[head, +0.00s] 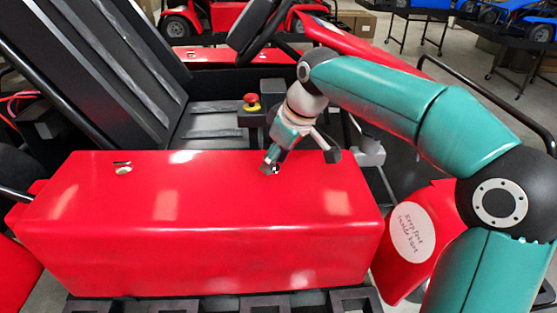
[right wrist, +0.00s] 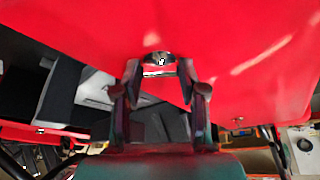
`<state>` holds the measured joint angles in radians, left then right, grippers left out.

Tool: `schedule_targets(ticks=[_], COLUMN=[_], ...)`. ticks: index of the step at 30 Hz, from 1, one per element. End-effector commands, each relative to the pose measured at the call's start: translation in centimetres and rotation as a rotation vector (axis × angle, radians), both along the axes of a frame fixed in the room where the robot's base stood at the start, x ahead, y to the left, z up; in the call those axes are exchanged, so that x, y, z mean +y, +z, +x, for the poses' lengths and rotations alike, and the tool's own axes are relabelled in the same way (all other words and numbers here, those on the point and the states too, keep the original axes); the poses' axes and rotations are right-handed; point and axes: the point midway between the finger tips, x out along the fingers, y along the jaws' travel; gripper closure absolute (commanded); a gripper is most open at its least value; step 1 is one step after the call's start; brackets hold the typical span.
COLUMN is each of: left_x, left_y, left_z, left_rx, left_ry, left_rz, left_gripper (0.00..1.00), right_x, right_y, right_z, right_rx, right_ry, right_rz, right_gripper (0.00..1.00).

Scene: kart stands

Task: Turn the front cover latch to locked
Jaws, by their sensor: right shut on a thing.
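The red cover (head: 200,225) fills the foreground of the head view. A small round latch (head: 124,170) with a dark slot shows near its left end, apart from my arm. My right gripper (head: 273,161) reaches down to the cover's top near the far edge and is shut on a second latch (head: 276,170). In the right wrist view this latch (right wrist: 158,59) sits between the two fingertips of my right gripper (right wrist: 160,74), on the red surface. The fingers hide part of it, and I cannot tell which way it is turned. My left gripper is not in view.
Behind the cover are a black seat (head: 110,60), a red stop button (head: 250,101) and a steering wheel (head: 248,30). A black tube rail (head: 480,90) runs at the right. More karts on stands (head: 505,20) are at the back.

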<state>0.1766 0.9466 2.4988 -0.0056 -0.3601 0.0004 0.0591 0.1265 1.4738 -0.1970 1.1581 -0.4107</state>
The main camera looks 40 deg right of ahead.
Motion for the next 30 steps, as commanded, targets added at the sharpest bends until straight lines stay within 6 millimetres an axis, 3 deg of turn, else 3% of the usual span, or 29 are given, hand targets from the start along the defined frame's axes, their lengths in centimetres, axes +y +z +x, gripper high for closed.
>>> schedule_targets(ticks=[21,30], left_x=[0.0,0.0], left_y=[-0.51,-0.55], left_z=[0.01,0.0], left_rx=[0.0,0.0], left_ry=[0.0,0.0], left_rz=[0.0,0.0], left_gripper=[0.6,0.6], right_x=[0.7,0.74], right_y=[-0.08,-0.01], right_z=[0.01,0.1], right_rx=[0.003,0.001], right_ry=[-0.658,-0.833], right_rz=[-0.001,0.0], right_gripper=[0.93,0.93])
